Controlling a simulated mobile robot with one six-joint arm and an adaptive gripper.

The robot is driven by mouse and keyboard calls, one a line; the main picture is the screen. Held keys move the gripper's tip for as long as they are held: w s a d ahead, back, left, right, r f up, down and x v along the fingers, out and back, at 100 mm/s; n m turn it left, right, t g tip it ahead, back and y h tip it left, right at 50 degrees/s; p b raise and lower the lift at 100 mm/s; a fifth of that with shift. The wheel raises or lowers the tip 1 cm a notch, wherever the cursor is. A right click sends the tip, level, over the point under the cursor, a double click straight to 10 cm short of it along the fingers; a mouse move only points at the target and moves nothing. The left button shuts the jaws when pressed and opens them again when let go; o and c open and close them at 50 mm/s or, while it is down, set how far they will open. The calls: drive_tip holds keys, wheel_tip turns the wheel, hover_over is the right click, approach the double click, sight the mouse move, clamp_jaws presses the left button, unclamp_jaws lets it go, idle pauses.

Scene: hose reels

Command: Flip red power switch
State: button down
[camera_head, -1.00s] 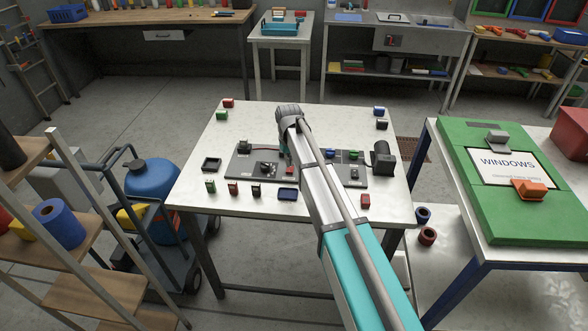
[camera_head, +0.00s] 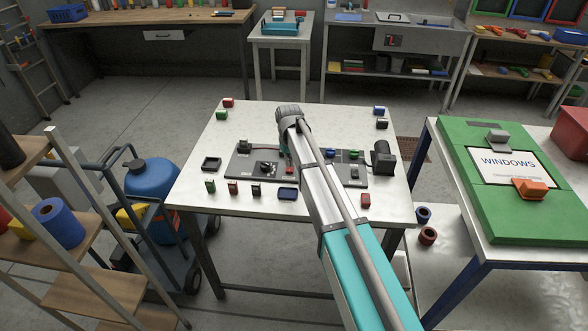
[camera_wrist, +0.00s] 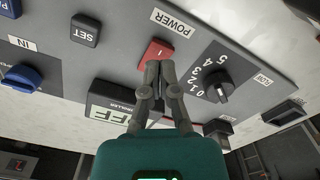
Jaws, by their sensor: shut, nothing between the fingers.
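The red power switch (camera_wrist: 157,50) sits on a grey control panel (camera_wrist: 120,62), beside the label POWER, in the wrist view. It also shows as a small red patch in the head view (camera_head: 290,170), left of my arm. My gripper (camera_wrist: 160,66) is shut and empty. Its fingertips overlap the near edge of the switch in the wrist view; I cannot tell whether they touch it. A controller display (camera_wrist: 112,112) with the letters "FF" visible is partly hidden behind the fingers. In the head view my arm hides most of the gripper.
A black rotary dial (camera_wrist: 222,90) numbered 0 to 5 is right of the switch. A SET button (camera_wrist: 86,30) and a blue IN knob (camera_wrist: 22,76) are to its left. In the head view, several small blocks stand around the panel on the white table (camera_head: 240,125).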

sight(291, 171)
drive_tip(key=shift+f+b, duration=1.2)
idle(1.1)
drive_tip(key=shift+r+p, duration=3.55)
drive_tip(key=shift+s+d, duration=0.2)
drive_tip(key=shift+d, duration=0.05)
drive_tip(key=s+d+m, duration=0.5)
drive_tip(key=s+d, duration=1.8)
drive_tip(key=s, duration=0.2)
drive_tip(key=shift+s+d+m, duration=0.25)
drive_tip(key=shift+d+m, duration=0.05)
drive_tip(key=shift+d, duration=0.1)
